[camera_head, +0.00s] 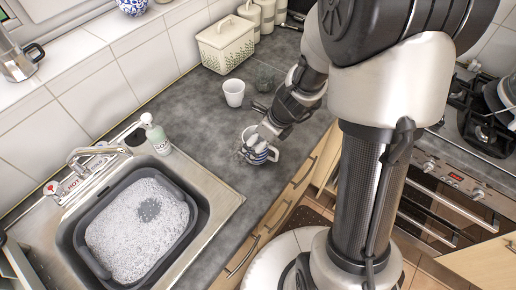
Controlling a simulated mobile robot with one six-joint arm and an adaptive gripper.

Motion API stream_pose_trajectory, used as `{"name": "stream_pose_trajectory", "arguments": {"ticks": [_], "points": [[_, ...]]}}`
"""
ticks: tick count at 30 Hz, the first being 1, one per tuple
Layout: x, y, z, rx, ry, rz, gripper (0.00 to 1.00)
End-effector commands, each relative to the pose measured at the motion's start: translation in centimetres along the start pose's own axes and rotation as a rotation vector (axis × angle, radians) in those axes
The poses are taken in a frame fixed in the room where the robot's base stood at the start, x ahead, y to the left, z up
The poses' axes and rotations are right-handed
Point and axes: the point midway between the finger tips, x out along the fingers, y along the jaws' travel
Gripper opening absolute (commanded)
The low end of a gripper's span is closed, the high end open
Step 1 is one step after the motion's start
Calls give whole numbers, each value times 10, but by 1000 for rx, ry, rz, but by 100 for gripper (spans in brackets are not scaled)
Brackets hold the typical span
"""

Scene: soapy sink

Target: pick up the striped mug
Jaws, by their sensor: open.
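The striped mug (259,155), white with blue bands, stands on the grey countertop (207,138) near its front edge, to the right of the sink. My gripper (254,142) is open and right at the mug, coming down from the upper right. Its fingers overlap the mug's upper part in this view and hide some of the rim. I cannot tell whether the fingers touch the mug or whether one is inside it.
A plain white cup (234,92) stands behind the mug, with a dark round object (264,78) near it. A bread bin (226,44) stands at the back wall. The sink (214,212) holds a grey basin of suds. A soap bottle (156,134) stands behind it.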

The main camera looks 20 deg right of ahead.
Motion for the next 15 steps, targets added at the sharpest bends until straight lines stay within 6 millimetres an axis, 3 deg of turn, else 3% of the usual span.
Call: {"name": "stream_pose_trajectory", "arguments": {"ticks": [6,15], "points": [[37,1,3,0,1,1,91],[38,1,5,0,0,0,89]]}}
